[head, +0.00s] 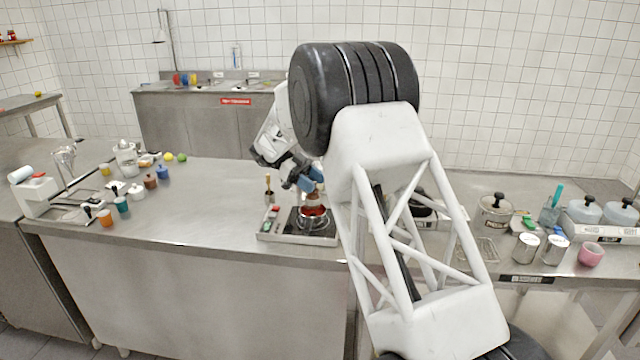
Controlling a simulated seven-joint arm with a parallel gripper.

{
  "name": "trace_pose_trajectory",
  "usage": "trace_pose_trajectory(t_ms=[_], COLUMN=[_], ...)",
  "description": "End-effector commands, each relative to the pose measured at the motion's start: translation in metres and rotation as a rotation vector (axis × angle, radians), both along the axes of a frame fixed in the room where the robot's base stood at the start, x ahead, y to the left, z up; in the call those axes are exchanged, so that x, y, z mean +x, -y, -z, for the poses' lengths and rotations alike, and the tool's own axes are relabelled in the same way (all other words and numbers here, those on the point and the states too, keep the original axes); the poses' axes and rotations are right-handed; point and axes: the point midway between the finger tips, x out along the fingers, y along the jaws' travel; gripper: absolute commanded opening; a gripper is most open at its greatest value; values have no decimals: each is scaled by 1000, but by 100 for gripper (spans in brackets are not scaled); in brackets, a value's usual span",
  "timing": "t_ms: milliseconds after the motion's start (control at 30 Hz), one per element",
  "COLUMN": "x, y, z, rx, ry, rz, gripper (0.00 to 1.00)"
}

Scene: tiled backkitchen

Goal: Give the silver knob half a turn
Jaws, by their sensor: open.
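My gripper (308,183), with blue on its fingers, points down above a low metal-edged unit (268,238) at the counter's front edge. Its jaws are open. I cannot tell for sure whether this silvery part is the silver knob. The fingers look close above it; contact cannot be made out. My own arm covers the right side of the unit.
A small brown container (269,197) with a yellow-handled item stands just behind the unit. Several cups and jars stand at the left. A pot (495,211), cans and a pink cup (591,254) are at the right. The counter (215,205) left of the unit is clear.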

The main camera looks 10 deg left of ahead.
Motion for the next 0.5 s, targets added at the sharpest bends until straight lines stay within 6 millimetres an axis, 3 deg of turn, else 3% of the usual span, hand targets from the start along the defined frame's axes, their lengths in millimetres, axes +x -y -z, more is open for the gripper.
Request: trace_pose_trajectory(t_ms=[500], x=[-1], y=[-1], z=[-1], rx=[0], ry=[2], rz=[-178], gripper=[53])
